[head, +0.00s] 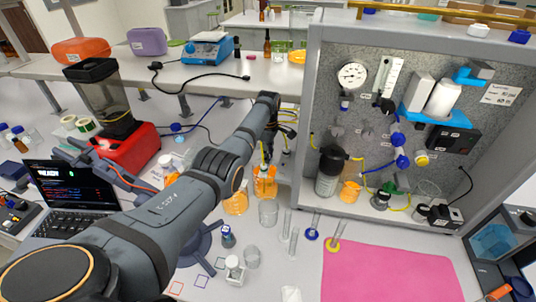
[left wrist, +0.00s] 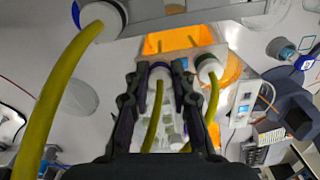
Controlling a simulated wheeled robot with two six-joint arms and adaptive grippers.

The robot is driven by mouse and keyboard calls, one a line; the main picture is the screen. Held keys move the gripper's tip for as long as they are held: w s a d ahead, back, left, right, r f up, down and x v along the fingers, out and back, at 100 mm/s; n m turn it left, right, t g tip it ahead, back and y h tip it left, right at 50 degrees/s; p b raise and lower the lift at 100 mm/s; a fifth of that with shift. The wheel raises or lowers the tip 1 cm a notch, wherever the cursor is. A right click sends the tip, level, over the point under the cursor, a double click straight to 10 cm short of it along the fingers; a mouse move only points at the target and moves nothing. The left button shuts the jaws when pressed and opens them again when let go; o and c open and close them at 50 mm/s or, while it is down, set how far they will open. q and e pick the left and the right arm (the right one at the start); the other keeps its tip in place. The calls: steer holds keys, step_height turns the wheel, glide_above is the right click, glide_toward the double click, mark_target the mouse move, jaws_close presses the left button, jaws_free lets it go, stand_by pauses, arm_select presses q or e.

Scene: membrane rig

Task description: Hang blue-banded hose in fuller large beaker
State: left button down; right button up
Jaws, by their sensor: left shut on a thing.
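My left gripper (left wrist: 160,82) is shut on a yellow-green hose (left wrist: 152,125) with a white end fitting and a dark bluish band between the fingers. In the head view the left gripper (head: 267,152) is small, dark and just above an orange-filled beaker (head: 265,186). A second orange-filled beaker (head: 236,204) stands to its left, partly behind my arm. I cannot tell which is fuller. Orange contents (left wrist: 180,40) show beyond the fingertips in the wrist view. Another white-ended hose (left wrist: 212,95) hangs just right of the gripper. My right gripper is not in view.
Empty clear beakers (head: 268,213) and slim glass cylinders (head: 292,245) stand in front. The grey rig panel (head: 365,125) rises to the right with bottles and tubing. A pink mat (head: 390,272) lies clear at front right. A large hose (left wrist: 55,95) crosses the wrist view's left.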

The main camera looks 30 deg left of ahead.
arm_select(q)
steer(key=c, duration=1.1)
jaws_free()
step_height(320, 180, up, 12)
steer(key=shift+f, duration=0.1)
